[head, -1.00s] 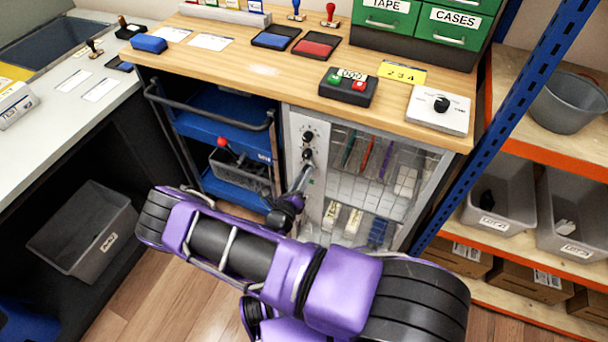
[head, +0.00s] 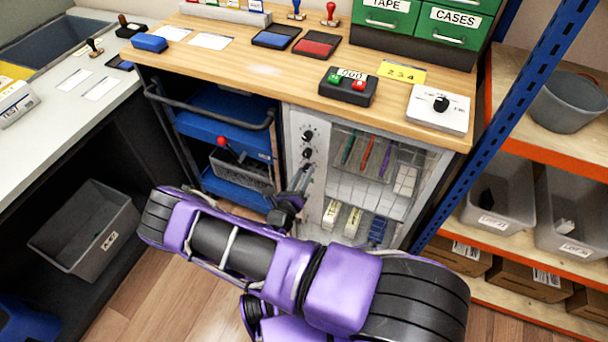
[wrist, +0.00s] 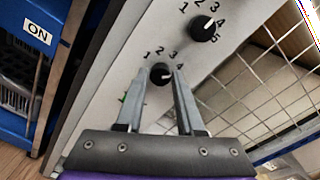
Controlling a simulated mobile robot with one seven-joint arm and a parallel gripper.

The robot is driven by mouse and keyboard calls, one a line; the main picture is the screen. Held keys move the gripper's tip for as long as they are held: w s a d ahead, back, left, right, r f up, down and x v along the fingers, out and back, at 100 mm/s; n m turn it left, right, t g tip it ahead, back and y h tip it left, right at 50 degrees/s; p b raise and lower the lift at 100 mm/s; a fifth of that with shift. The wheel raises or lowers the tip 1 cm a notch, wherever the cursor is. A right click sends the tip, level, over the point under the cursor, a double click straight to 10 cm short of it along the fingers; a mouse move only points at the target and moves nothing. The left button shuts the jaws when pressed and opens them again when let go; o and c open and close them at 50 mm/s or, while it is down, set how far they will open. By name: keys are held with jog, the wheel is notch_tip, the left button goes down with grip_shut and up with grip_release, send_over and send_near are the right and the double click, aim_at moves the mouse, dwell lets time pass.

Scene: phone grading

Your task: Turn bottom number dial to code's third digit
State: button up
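The bottom number dial (wrist: 161,74), a black knob with digits around it, is on the light cabinet panel (wrist: 110,75); it also shows in the head view (head: 307,153). Its pale mark seems to point rightward; the digit there is hidden behind a finger. Digits 1, 2 and 3 show above it. My gripper (wrist: 162,70) is open, its fingertips either side of the dial in the wrist view, with small gaps. In the head view my gripper sits just below and in front of the dial. A yellow code card (head: 402,73) on the worktop appears to read 2 3 4.
The upper dial (wrist: 204,28) sits close above on the same panel. A wire-grid cabinet door (wrist: 262,95) is to its right. A blue trolley (head: 222,128) with a red-knobbed lever stands left of the panel. Floor is visible in front.

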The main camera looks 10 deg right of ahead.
jog(key=o, duration=0.3)
jog(key=v, duration=1.7)
jog(key=shift+s+a, duration=0.15)
jog(key=shift+s, duration=0.05)
